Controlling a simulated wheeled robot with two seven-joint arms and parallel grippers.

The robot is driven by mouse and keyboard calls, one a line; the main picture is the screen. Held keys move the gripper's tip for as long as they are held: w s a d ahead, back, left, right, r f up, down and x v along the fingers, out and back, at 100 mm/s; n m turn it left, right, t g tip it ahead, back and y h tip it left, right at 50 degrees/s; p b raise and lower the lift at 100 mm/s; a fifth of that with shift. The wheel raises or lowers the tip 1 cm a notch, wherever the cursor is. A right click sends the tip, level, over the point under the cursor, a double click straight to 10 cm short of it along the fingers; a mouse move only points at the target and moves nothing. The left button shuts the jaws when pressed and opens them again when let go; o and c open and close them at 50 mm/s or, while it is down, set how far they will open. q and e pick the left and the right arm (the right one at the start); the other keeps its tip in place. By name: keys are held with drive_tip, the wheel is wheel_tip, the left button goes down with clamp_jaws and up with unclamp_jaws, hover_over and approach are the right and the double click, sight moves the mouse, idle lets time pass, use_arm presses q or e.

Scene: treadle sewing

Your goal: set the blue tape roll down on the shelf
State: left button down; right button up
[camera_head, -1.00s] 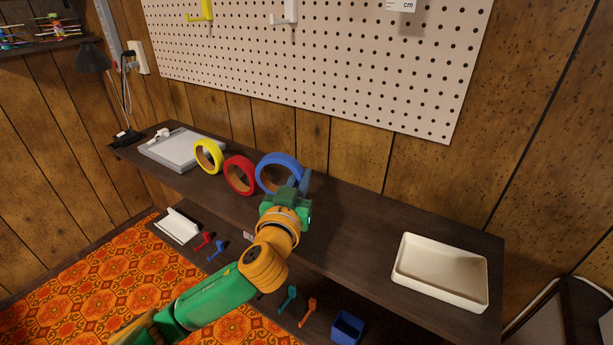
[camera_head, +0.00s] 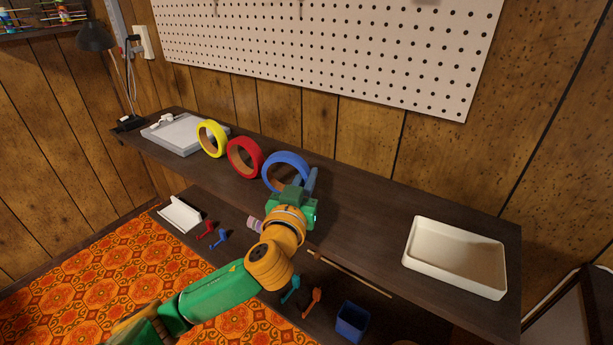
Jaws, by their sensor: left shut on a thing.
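The blue tape roll (camera_head: 285,159) stands upright at the dark upper shelf (camera_head: 350,215), to the right of the red tape roll (camera_head: 244,151). My left gripper (camera_head: 304,183) is shut on its right side, with the fingers reaching toward the wall. The roll's lower right part is hidden behind the gripper, so I cannot tell whether its bottom touches the shelf. My right gripper is not in view.
A yellow tape roll (camera_head: 202,139) stands left of the red one, near a grey flat box (camera_head: 172,136). A cream tray (camera_head: 455,255) sits at the shelf's right end. A pegboard (camera_head: 340,50) hangs behind. The shelf between gripper and tray is clear.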

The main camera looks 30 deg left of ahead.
use_arm(q)
drive_tip(key=shift+f, duration=0.15)
drive_tip(key=c, duration=0.8)
unclamp_jaws()
drive_tip(key=shift+c, duration=0.2)
drive_tip(key=v, duration=0.7)
drive_tip(key=shift+s+p, duration=0.15)
drive_tip(key=shift+p, duration=0.25)
